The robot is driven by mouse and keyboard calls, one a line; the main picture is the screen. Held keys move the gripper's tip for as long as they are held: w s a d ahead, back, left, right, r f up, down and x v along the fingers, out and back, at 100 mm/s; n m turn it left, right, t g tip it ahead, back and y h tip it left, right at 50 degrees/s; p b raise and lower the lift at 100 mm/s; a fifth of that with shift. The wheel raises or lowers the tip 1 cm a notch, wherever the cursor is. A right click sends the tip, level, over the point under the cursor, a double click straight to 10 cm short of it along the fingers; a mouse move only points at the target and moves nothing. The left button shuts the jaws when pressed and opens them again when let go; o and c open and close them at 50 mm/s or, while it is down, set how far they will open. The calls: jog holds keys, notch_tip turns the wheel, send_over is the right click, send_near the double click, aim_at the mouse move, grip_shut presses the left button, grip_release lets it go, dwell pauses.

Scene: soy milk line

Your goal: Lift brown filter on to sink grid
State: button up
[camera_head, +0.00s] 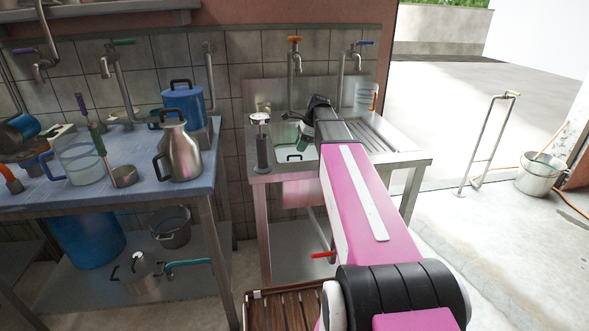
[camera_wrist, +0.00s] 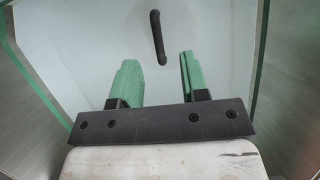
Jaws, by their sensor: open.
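My gripper (camera_wrist: 158,68) is open, its two green fingers apart with nothing between them. In the head view my gripper (camera_head: 305,134) is over the left basin of the metal sink (camera_head: 262,166), partly hidden by my arm. A black curved handle (camera_wrist: 156,37) shows just beyond the fingertips, against a pale surface; what it belongs to is unclear. A black handle (camera_head: 294,157) also shows in the basin in the head view. The ribbed sink grid (camera_head: 378,136) lies right of the basin. I cannot make out a brown filter.
A clear container (camera_head: 362,97) with an orange handle stands at the grid's back. A dark upright device (camera_head: 261,145) stands at the sink's left front. Taps (camera_head: 295,58) rise behind. A blue table (camera_head: 140,190) with a metal jug (camera_head: 179,152) is left.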

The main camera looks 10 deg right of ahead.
jog(key=x, duration=0.4)
jog(key=shift+a, duration=0.15)
grip_shut()
